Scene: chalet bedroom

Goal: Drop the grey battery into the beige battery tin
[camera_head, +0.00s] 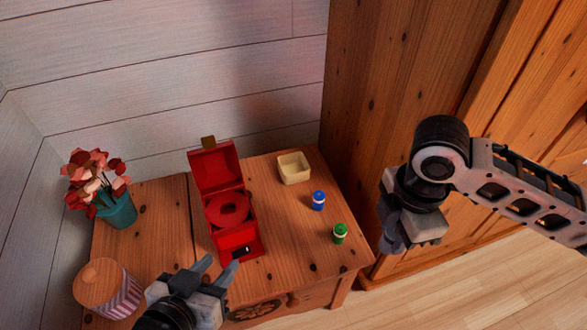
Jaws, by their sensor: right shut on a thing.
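The beige battery tin (294,169) is a small open square box at the back right of the wooden cabinet top. My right gripper (394,242) hangs right of the cabinet, in front of the wardrobe, apart from the tin. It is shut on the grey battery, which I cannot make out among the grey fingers. My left gripper (222,262) is open and empty, with its two fingers apart at the cabinet's front, near the red box.
A blue battery (318,200) and a green battery (340,233) stand on the cabinet top (285,225). An open red box (245,238) with its lid raised is left of the tin. A flower pot (118,211) and striped jar (118,297) stand further left. A wooden wardrobe (370,110) rises at right.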

